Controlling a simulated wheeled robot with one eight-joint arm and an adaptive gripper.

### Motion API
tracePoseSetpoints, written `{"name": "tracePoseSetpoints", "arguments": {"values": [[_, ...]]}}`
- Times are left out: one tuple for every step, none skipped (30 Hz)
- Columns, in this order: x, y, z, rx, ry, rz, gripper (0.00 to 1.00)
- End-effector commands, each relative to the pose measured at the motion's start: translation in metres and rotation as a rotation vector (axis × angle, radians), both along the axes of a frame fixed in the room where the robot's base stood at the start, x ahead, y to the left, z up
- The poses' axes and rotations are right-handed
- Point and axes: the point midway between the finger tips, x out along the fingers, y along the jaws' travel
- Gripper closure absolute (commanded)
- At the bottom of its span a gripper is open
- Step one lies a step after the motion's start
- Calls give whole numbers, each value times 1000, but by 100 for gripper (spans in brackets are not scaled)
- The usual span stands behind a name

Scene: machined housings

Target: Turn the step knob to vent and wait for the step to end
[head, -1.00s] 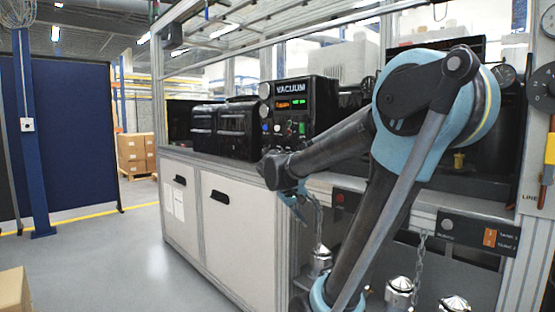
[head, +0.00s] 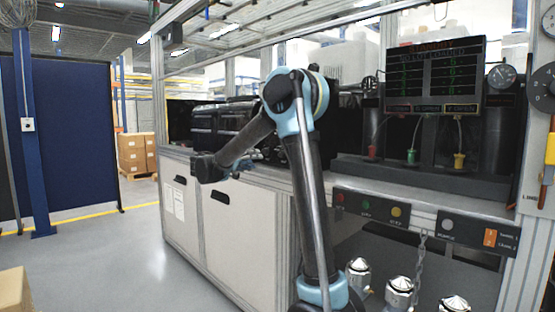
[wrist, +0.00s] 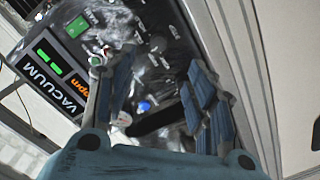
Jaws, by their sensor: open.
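Black cases (head: 222,122) stand on the bench left of my arm. A dark display with green rows (head: 434,72) stands at the right, above small coloured valves (head: 411,156). Silver domed caps (head: 400,290) stand below the bench.

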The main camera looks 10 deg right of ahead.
Motion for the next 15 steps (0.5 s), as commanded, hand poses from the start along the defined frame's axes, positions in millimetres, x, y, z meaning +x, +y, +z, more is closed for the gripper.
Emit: {"name": "tracePoseSetpoints", "arguments": {"values": [[3, 5, 1, -6, -12, 3, 50], [4, 7, 1, -9, -18, 5, 50], [5, 8, 2, -12, -22, 6, 50], [6, 8, 2, -14, -25, 6, 50], [7, 7, 2, -14, -26, 6, 50], [9, 5, 3, -14, -26, 6, 50], [11, 2, 3, -15, -27, 5, 50], [12, 0, 3, -14, -26, 4, 50], [15, -5, 3, -14, -26, 4, 50], [18, -9, 3, -14, -26, 4, 50], [21, -13, 3, -14, -25, 4, 50], [25, -19, 3, -14, -25, 4, 50], [28, -23, 3, -14, -25, 3, 50], [31, -27, 3, -14, -25, 3, 50], [35, -33, 3, -14, -25, 3, 50]]}}
